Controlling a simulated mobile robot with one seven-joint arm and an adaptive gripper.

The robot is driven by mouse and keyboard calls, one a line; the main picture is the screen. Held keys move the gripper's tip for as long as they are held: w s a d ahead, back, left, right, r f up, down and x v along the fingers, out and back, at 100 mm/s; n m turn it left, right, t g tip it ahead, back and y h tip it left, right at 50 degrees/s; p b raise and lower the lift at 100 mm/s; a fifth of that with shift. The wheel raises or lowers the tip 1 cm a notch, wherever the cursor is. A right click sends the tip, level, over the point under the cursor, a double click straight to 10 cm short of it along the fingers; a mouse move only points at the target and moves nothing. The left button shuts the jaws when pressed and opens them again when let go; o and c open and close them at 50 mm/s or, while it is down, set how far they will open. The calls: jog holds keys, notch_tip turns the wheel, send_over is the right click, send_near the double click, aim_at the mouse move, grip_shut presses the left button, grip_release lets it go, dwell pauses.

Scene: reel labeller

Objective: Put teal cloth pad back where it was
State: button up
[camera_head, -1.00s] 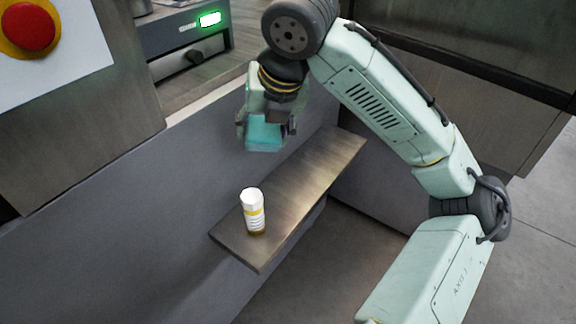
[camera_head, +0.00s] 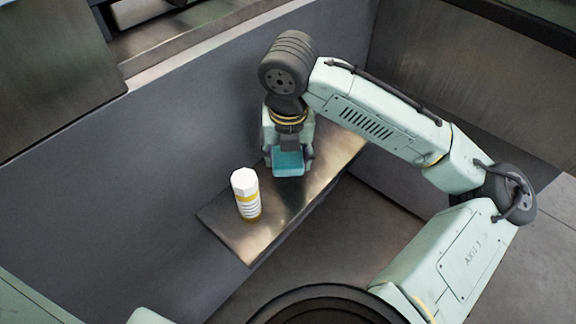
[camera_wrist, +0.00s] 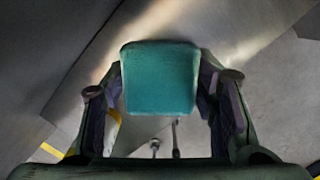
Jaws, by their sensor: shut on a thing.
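The teal cloth pad (camera_head: 288,162) is a small block-like pad held between the fingers of my gripper (camera_head: 287,158). In the wrist view the pad (camera_wrist: 160,78) fills the space between the two dark fingers, one on each side. In the head view the pad is over the narrow metal shelf (camera_head: 226,222), behind and to the right of the white bottle. I cannot tell whether its underside touches the shelf.
A white bottle with a yellow band (camera_head: 246,194) stands upright on the shelf's near left part, close to my gripper. A grey wall (camera_head: 190,130) runs behind the shelf. The shelf's front edge is open to the floor.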

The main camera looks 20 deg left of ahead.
aim_at(288, 167)
jog(key=shift+f, duration=1.8)
jog(key=shift+f, duration=0.1)
jog(key=o, duration=1.4)
jog(key=shift+o, duration=0.2)
jog(key=r, duration=0.4)
jog(key=s+r, duration=0.1)
jog(key=r, duration=0.3)
jog(key=r+p, duration=0.1)
jog(key=r, duration=0.3)
jog(key=shift+s+d, duration=0.3)
jog(key=shift+d, duration=0.1)
